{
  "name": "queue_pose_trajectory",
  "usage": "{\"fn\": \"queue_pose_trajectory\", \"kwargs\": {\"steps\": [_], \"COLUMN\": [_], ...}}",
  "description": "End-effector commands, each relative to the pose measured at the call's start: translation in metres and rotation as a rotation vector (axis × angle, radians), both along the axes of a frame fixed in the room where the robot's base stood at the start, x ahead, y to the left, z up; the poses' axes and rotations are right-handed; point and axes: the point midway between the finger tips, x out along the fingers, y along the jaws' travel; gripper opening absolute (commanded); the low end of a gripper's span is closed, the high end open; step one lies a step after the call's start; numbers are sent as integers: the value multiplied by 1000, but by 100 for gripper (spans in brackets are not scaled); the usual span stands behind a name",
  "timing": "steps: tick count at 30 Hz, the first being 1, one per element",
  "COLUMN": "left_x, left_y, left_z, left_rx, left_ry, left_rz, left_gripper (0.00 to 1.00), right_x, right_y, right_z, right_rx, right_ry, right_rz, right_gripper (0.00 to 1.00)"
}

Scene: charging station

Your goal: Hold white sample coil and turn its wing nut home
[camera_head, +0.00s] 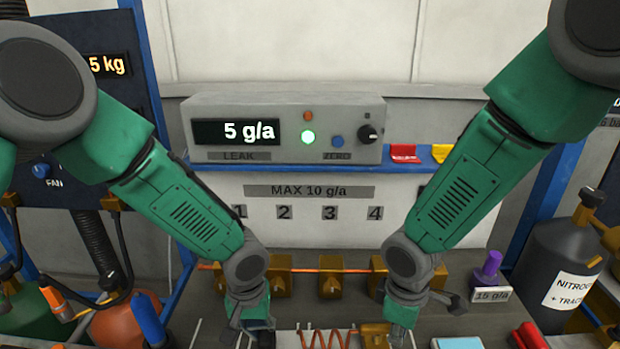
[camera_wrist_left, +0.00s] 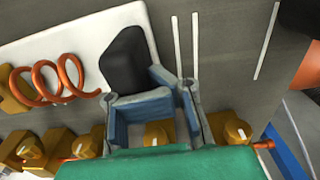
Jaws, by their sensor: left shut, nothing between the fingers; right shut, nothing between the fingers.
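A copper coil (camera_head: 328,339) lies on a white plate at the bottom edge of the head view, partly cut off. In the left wrist view the coil (camera_wrist_left: 52,82) and its white plate (camera_wrist_left: 85,40) show at the left. A brass fitting (camera_head: 375,334) stands at the coil's right end; I cannot make out a wing nut on it for certain. My left gripper (camera_head: 262,338) is shut and empty, just left of the coil.
A row of brass valves (camera_head: 330,286) on a copper pipe runs behind the grippers. The leak meter (camera_head: 290,130) reads 5 g/a with a green light. A purple piece (camera_head: 488,266) stands at right by a 15 g/a label. Gas cylinders stand at both sides.

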Motion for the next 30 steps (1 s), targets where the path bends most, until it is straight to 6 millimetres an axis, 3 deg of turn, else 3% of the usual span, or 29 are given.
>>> {"fn": "queue_pose_trajectory", "kwargs": {"steps": [1, 26, 30], "left_x": [-5, -5, -5], "left_y": [3, 3, 3], "left_z": [-6, -6, -6], "left_rx": [8, 9, 9], "left_ry": [13, 13, 13], "left_rz": [-2, -1, -1], "left_gripper": [0, 0, 0], "right_x": [-1, -9, -9], "right_y": [1, -1, -1], "right_z": [-1, -1, 7], "right_rx": [0, 0, 0], "right_ry": [0, 0, -1], "right_rz": [1, 1, 0], "right_gripper": [0, 0, 0]}}
